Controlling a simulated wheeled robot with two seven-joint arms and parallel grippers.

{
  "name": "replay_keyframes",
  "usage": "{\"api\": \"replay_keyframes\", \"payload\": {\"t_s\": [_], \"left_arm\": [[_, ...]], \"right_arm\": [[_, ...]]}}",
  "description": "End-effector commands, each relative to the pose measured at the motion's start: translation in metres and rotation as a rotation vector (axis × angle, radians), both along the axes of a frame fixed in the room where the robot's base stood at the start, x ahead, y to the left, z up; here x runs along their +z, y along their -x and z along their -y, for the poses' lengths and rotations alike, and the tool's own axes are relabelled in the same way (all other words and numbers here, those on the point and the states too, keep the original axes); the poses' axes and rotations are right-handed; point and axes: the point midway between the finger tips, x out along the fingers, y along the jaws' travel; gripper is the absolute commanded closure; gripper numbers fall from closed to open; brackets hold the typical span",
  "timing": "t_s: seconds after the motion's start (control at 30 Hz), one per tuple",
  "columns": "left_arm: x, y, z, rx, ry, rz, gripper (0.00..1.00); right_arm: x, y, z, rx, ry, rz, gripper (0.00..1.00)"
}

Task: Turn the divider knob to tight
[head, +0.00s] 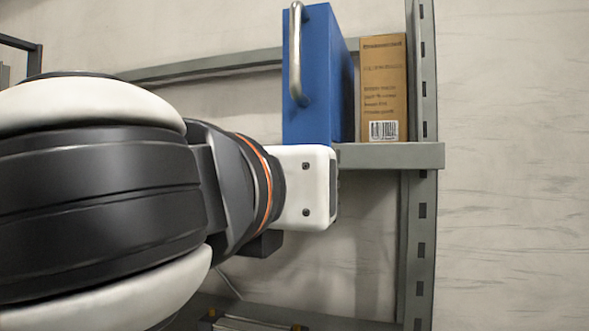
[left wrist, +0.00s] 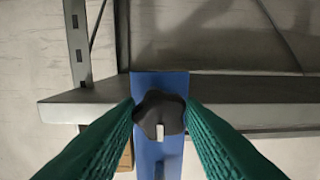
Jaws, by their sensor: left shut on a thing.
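The divider is a blue upright block (head: 308,117) on the shelf in the head view, with a metal handle (head: 296,55) on its front. Its blue face (left wrist: 148,82) also shows in the left wrist view. The divider knob (left wrist: 159,112) is black and lobed, with a pale mark at its lower middle. My left gripper (left wrist: 159,115) has its green fingers on both sides of the knob and is shut on it. In the head view my left arm and white gripper body (head: 306,188) hide the knob and fingertips. My right gripper is in neither view.
A brown box (head: 383,88) with a barcode stands right of the divider on the shelf (head: 400,155). A slotted grey post (head: 421,240) rises at the shelf's right end. The wall to the right is bare. A lower shelf (head: 270,318) shows at the bottom.

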Motion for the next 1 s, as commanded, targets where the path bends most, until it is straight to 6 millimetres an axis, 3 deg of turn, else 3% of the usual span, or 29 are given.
{"api": "replay_keyframes", "payload": {"t_s": [0.43,0.47,0.57,1.0], "left_arm": [[-0.0021,-0.0005,0.0002,0.001,-0.011,-0.002,0.88],[-0.0022,-0.0005,0.0002,0.001,-0.011,-0.002,0.61],[-0.0019,-0.0004,0.0003,0.0,-0.01,-0.001,0.44],[-0.0004,-0.0032,0.0017,-0.004,-0.008,0.001,0.44]], "right_arm": [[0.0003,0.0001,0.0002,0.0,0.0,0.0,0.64],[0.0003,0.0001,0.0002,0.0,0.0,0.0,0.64],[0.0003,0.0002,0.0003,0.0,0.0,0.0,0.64],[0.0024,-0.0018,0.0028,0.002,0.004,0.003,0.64]]}}
